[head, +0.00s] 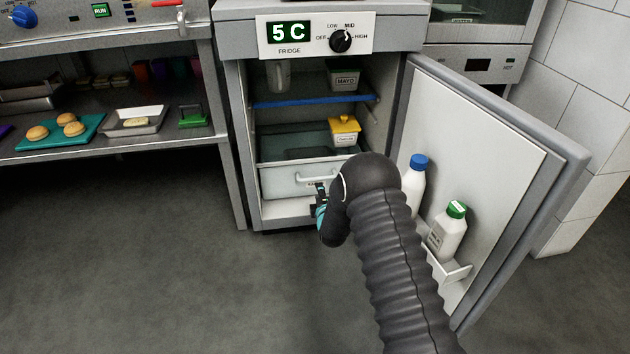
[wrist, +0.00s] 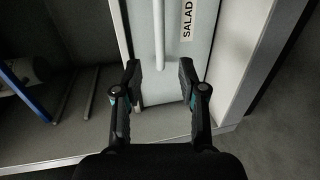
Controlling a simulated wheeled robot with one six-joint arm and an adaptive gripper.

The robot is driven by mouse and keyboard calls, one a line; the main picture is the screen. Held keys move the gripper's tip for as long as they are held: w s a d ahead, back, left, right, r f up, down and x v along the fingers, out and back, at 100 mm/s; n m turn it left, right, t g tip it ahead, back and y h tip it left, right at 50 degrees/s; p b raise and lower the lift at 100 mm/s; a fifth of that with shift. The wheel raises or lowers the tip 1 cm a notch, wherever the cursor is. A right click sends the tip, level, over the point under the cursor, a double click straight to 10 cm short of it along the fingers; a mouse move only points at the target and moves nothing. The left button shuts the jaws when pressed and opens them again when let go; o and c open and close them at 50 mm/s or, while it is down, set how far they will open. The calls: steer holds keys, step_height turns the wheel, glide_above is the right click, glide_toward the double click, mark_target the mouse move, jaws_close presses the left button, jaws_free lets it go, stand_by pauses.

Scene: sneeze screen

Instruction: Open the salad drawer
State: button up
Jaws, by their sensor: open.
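The salad drawer (head: 285,181) is a pale bin low in the open fridge, with a white bar handle across its front. In the wrist view the drawer front (wrist: 200,55) carries a label reading SALAD beside the handle (wrist: 158,35). The drawer looks closed. My gripper (wrist: 158,78) is open, with one finger on each side of the line of the handle. I cannot tell whether the fingers touch anything. In the head view my gripper (head: 321,200) is at the right of the drawer front, mostly hidden by my arm.
The fridge door (head: 490,150) stands open at the right, with a blue-capped bottle (head: 415,180) and a green-capped bottle (head: 448,230) in its racks. A yellow-lidded tub (head: 344,130) stands above the drawer. A steel counter (head: 110,140) is at the left. The floor in front is clear.

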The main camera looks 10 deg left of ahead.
mark_target(315, 180)
steer(key=b+x, duration=0.1)
steer(key=x, duration=1)
jaws_close()
